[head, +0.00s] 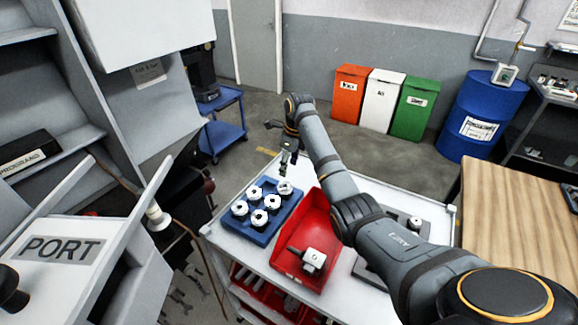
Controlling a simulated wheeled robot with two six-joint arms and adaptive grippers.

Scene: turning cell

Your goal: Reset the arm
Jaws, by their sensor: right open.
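My right arm comes in from the lower right and reaches over the white cart. My right gripper (284,160) hangs at the far end of the arm, above the back edge of the blue tray (268,237). It is open, with its fingers pointing down near a white ring-shaped part (285,187) at the tray's back corner. I cannot tell whether it touches that part. My left gripper is not in view.
The blue tray holds several white round parts. A red bin (322,217) beside it holds a metal part (313,259). The cart top (222,235) has a narrow free strip. A wooden table (515,215) stands right; a machine with a PORT panel (60,249) stands left.

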